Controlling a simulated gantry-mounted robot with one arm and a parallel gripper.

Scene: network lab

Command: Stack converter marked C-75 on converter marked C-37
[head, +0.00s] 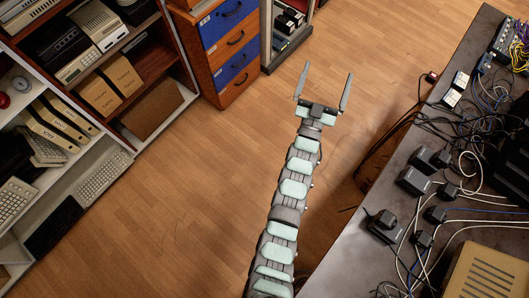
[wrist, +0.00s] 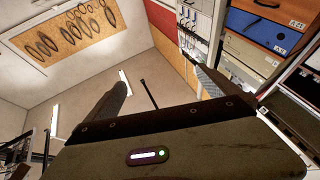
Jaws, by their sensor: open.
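My gripper (head: 328,72) is open and empty over the wooden floor, left of the dark table (head: 385,205). In the wrist view its two fingers (wrist: 160,78) are spread with nothing between them. Any of these may be converters. Their markings are too small to read, so I cannot tell C-75 or C-37. No converter is recognisable in the wrist view.
Tangled cables (head: 475,125) and several black adapters (head: 413,181) cover much of the table. A beige vented case (head: 487,272) stands at its near end. Shelves (head: 85,120) and a blue-and-orange drawer cabinet (head: 228,40) stand left. The floor (head: 190,180) between is clear.

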